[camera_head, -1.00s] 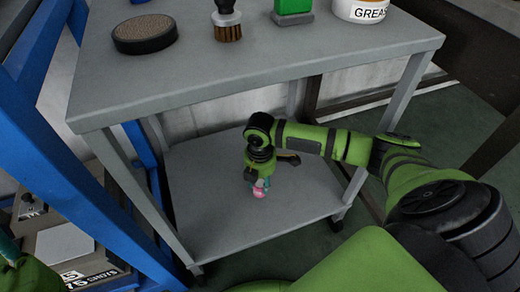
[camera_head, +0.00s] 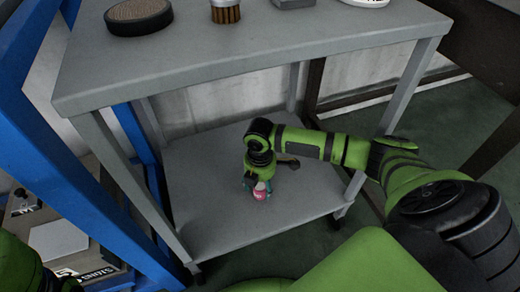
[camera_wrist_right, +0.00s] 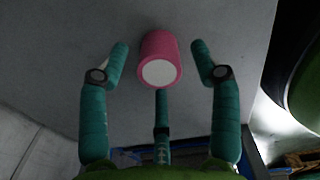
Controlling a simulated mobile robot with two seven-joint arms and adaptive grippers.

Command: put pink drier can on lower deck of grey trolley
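The pink drier can (camera_head: 261,191), with a white end, is at the lower deck (camera_head: 205,215) of the grey trolley, near the deck's front middle. In the right wrist view the can (camera_wrist_right: 160,60) shows its white end towards me, with the grey deck behind it. My right gripper (camera_wrist_right: 160,62) points down over the can. Its teal fingers are spread, with visible gaps on both sides of the can. The right gripper (camera_head: 258,187) also shows in the head view, above the deck.
A trolley leg (camera_head: 400,95) stands close to my right forearm. A blue frame (camera_head: 60,160) is at the left.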

